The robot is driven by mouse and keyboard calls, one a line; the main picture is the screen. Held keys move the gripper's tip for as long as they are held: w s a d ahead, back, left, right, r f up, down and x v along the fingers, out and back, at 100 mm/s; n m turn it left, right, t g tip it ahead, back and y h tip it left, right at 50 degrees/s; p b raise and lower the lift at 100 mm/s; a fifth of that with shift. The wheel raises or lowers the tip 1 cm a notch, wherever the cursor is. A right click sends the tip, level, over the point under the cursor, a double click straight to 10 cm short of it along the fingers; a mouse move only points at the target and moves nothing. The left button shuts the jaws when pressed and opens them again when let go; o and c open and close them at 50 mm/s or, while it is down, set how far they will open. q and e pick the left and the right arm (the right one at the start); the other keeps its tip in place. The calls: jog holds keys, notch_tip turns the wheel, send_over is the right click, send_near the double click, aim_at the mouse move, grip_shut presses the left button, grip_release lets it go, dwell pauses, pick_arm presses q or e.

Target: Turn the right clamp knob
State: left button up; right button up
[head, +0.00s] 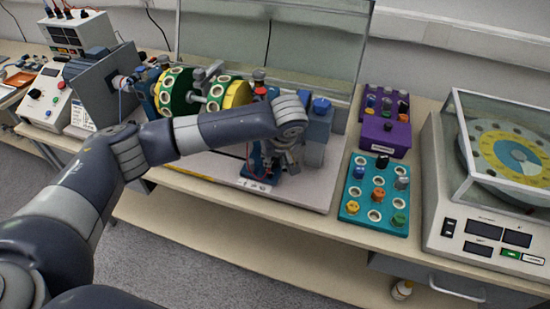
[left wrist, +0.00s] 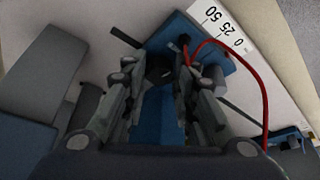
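The vibration rig stands on a light base plate (head: 215,170) with green and yellow discs (head: 236,94) on a shaft. At its right end is a blue support (head: 262,160), mostly hidden behind my left arm. My left gripper (head: 283,162) points down at this support. In the left wrist view its two fingers (left wrist: 158,75) stand apart, with blue support and a small dark part between their tips. I cannot tell whether they touch it, or whether that part is the right clamp knob. A red-topped knob (head: 259,76) and a blue knob (head: 321,105) show beyond my arm. My right gripper is not in view.
A clear screen (head: 310,40) stands behind the rig. To the right are a purple box (head: 386,138), a teal tray (head: 355,205) with several weights, and a covered balancing machine (head: 485,225). A red wire (left wrist: 262,75) loops close beside the fingers.

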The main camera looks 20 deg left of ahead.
pick_arm(q)
jog(key=shift+s+a+r+m+p, duration=0.15)
jog(key=shift+m+p, duration=0.35)
jog(key=shift+p, duration=0.3)
jog(key=m+h+p, duration=0.1)
jog(key=m+p, duration=0.2)
jog(key=m+h+p, duration=0.1)
jog(key=m+p, duration=0.1)
jog(key=p, duration=0.1)
jog(key=shift+a+m+t+h+p, duration=0.2)
jog(key=shift+m+t+h+p, duration=0.1)
jog(key=shift+m, duration=0.1)
jog(key=shift+a+m+h+p, duration=0.1)
jog(key=shift+m+h+p, duration=0.2)
jog(key=shift+m+p, duration=0.5)
jog(key=shift+m+h+p, duration=0.4)
jog(key=shift+m+p, duration=0.05)
jog(key=shift+m, duration=0.55)
jog(key=shift+a+m+h+p, duration=0.15)
jog(key=shift+m+h+p, duration=0.15)
jog(key=shift+m, duration=0.6)
jog(key=shift+w+a+f+m+g+h, duration=0.1)
jog(key=shift+m+g+h, duration=0.2)
jog(key=shift+m, duration=0.6)
jog(key=shift+w+f+m+g+h, duration=0.1)
jog(key=shift+m+g+h, duration=0.2)
jog(key=shift+m, duration=0.6)
